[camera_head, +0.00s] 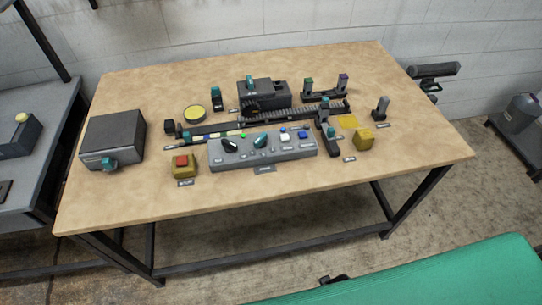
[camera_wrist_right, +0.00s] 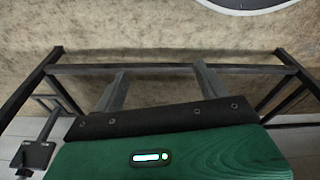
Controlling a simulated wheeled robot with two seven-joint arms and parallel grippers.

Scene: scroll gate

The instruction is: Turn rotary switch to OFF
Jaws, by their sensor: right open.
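In the head view a grey control panel (camera_head: 290,152) lies near the front middle of the table. It bears a black rotary knob (camera_head: 229,146) at its left and a teal-topped knob (camera_head: 261,140) right of it. Their labels are too small to read, so I cannot tell which marks OFF or where the switch points. My right gripper (camera_wrist_right: 159,70) shows in the right wrist view as two grey fingers spread apart with nothing between them. The panel is out of that view, and no gripper shows in the head view.
The wooden table (camera_head: 110,205) also carries a dark box (camera_head: 112,138) at left, a yellow block with a red button (camera_head: 182,165), a yellow cube (camera_head: 364,140) and a rack device (camera_head: 265,93) behind the panel. The table's right front is clear.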

